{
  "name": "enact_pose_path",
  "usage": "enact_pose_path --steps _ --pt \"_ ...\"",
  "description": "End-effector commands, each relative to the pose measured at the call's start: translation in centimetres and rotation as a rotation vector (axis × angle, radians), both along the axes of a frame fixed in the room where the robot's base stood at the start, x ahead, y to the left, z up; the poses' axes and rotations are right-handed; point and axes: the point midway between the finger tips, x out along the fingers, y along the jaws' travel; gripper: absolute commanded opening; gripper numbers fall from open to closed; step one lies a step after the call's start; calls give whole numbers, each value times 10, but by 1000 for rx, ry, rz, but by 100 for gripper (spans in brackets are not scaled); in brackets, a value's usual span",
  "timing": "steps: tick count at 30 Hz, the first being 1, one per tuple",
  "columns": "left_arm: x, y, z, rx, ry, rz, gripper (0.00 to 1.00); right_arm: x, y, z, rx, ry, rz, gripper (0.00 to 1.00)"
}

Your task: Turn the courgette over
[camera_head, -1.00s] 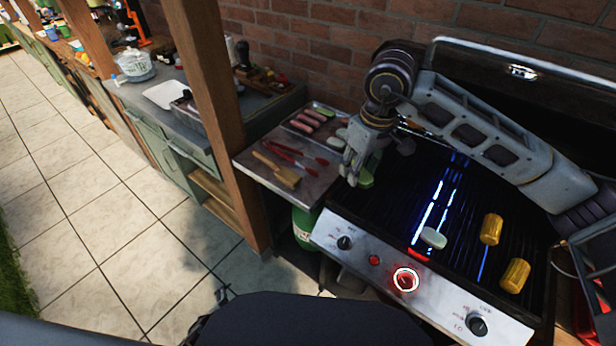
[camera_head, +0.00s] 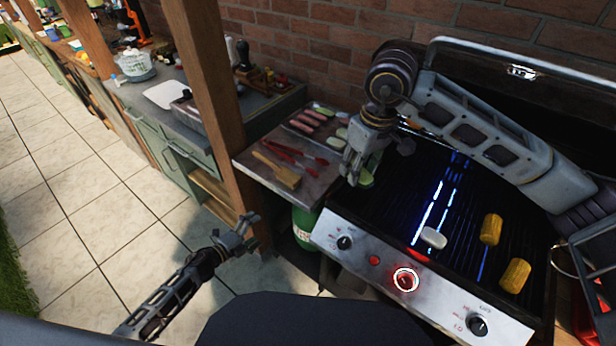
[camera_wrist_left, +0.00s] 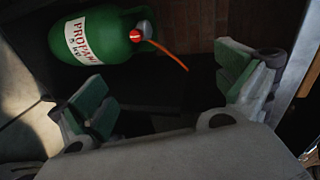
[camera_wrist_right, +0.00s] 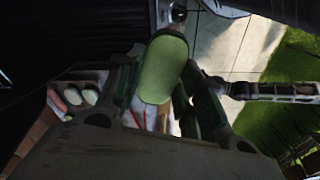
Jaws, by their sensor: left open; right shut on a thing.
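The courgette slice (camera_wrist_right: 163,68), pale green with a darker rim, is between the fingers of my right gripper (camera_wrist_right: 158,100), which is shut on it. In the head view my right gripper (camera_head: 357,172) is over the grill's left edge, and the courgette (camera_head: 367,180) shows partly behind its fingers. Whether it touches the grate is hard to tell. My left gripper (camera_head: 246,233) is open and empty in front of the wooden post, left of the grill. In the left wrist view its fingers (camera_wrist_left: 165,95) are wide apart.
The grill (camera_head: 390,205) also bears a pale oval slice (camera_head: 433,238) and two yellow corn pieces (camera_head: 491,229). A side table (camera_head: 262,150) left of it holds a tray of food, red tongs (camera_head: 290,153) and a wooden spatula (camera_head: 283,177). A green propane bottle (camera_wrist_left: 100,40) stands below.

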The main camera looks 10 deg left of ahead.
Motion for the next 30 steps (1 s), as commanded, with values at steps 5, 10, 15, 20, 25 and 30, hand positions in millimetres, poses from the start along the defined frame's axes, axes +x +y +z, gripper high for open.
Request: enact_pose_path --steps 5,10,15,20,25,30 --pt "5 -28 51 89 -138 -149 100 0 0 0 0 0 0 13" --pt "3 -56 96 178 -272 -281 100 0 0 0 0 0 0 13" --pt "-2 -83 139 272 -410 -401 100 0 0 0 0 0 0 13" --pt "-9 -106 180 367 -547 -498 100 0 0 0 0 0 0 13" --pt "-19 -130 221 473 -696 -585 100 0 0 0 0 0 0 13" --pt "-30 -150 262 588 -851 -656 100 0 0 0 0 0 0 13"
